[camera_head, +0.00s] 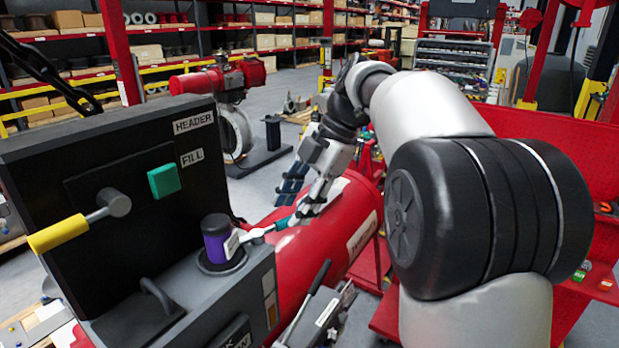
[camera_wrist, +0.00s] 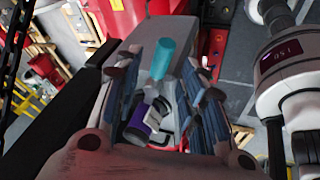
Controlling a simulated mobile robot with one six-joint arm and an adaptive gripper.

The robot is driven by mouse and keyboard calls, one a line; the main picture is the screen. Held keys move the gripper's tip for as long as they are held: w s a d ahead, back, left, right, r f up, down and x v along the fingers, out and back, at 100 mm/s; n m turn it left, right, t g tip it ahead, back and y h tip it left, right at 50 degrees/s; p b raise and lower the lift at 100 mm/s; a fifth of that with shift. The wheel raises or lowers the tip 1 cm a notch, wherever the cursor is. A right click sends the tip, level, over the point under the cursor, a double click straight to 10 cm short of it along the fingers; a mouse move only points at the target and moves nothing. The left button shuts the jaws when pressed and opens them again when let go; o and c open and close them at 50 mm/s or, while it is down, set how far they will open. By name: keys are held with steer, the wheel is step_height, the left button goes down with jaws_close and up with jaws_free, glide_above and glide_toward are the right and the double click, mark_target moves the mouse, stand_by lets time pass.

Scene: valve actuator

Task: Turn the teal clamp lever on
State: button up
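The teal clamp lever (camera_head: 284,223) reaches right from a purple cylinder (camera_head: 216,240) on the grey block, with a pale arm and a teal grip. In the wrist view the teal grip (camera_wrist: 163,58) lies between the fingertips of my gripper (camera_wrist: 158,75), with room on both sides. The purple cylinder (camera_wrist: 138,122) shows further down between the fingers. In the head view my gripper (camera_head: 294,204) is right at the lever's teal end, which its fingers partly hide. The fingers are spread and not closed on the lever. I cannot tell whether one finger touches it.
A dark panel (camera_head: 95,175) labelled HEADER and FILL stands at left, with a teal square block (camera_head: 164,180) and a yellow-handled lever (camera_head: 58,234). A red cylinder (camera_head: 320,245) lies behind the clamp. A grey metal handle (camera_head: 157,293) stands in front of it.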

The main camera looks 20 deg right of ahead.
steer(key=v, duration=0.9)
steer(key=shift+r, duration=0.2)
steer(key=shift+d, duration=0.15)
steer(key=s+a+f+m+t+h+b, duration=0.1)
steer(key=s+f+m+b, duration=0.6)
steer(key=f, duration=0.8)
steer(key=s+a+f+m+t+h+b, duration=0.1)
steer(key=s+a+f+m+b, duration=0.3)
steer(key=f, duration=1.2)
steer(key=s+a+f+m+t+h+b, duration=0.1)
steer(key=s+a+f+m+h+b, duration=0.1)
steer(key=s+f+m+b, duration=0.8)
steer(key=s+f+h+b, duration=0.1)
steer(key=s+f+b, duration=0.4)
steer(key=f+b, duration=0.1)
steer(key=shift+s+a+f+m+b, duration=0.2)
steer(key=shift+a+m+b, duration=0.15)
steer(key=shift+b, duration=0.2)
